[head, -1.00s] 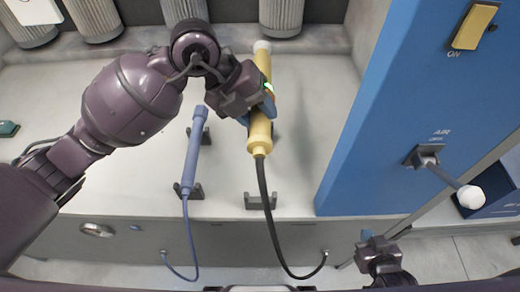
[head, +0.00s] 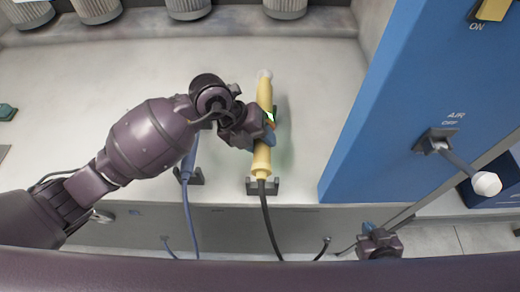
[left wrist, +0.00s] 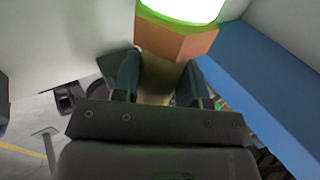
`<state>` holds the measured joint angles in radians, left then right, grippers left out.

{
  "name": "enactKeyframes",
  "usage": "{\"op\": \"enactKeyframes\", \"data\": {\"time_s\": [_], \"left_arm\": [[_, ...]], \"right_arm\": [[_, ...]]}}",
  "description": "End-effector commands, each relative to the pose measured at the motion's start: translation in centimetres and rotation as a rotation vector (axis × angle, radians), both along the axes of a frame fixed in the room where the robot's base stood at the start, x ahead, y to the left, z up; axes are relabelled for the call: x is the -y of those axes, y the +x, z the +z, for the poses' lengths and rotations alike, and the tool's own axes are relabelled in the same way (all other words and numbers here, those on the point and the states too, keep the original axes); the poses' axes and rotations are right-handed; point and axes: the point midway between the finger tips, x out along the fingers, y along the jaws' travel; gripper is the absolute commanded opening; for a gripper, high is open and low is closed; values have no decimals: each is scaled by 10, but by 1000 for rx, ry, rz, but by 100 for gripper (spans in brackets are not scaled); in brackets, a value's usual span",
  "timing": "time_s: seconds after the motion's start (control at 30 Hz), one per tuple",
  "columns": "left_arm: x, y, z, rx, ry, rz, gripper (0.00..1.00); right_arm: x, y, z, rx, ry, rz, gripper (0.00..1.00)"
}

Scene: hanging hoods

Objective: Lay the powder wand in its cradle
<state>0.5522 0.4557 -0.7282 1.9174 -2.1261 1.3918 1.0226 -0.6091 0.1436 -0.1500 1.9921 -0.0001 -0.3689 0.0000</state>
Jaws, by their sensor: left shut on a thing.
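The yellow powder wand (head: 262,160) is held in my left gripper (head: 268,126) over the pale bench, its white tip pointing to the back. Its near end is over or at a dark cradle bracket (head: 274,188); I cannot tell whether it touches. The rear bracket is not clearly visible. A black hose (head: 267,220) hangs from the wand. My right gripper (head: 368,230) is low at the right, and its opening is unclear.
A blue wand (head: 187,165) lies in another bracket to the left, partly behind my left arm. A blue cabinet (head: 390,120) with an AIR lever (head: 458,166) stands on the right. Grey filters (head: 188,8) hang at the back. The bench between wand and cabinet is clear.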

Motion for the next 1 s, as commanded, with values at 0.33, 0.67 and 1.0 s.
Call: {"op": "enactKeyframes", "data": {"time_s": [0.33, 0.67, 1.0], "left_arm": [[0, 0, -43, 2, -1, 1, 7], [0, 0, -46, 1, -1, 0, 7], [0, 0, -47, -1, 1, 0, 65]], "right_arm": [[0, 3, 3, 6, 0, 2, 0], [-1, 9, 5, 19, 1, 5, 0], [-1, 5, 1, 8, 1, 3, 0]]}}
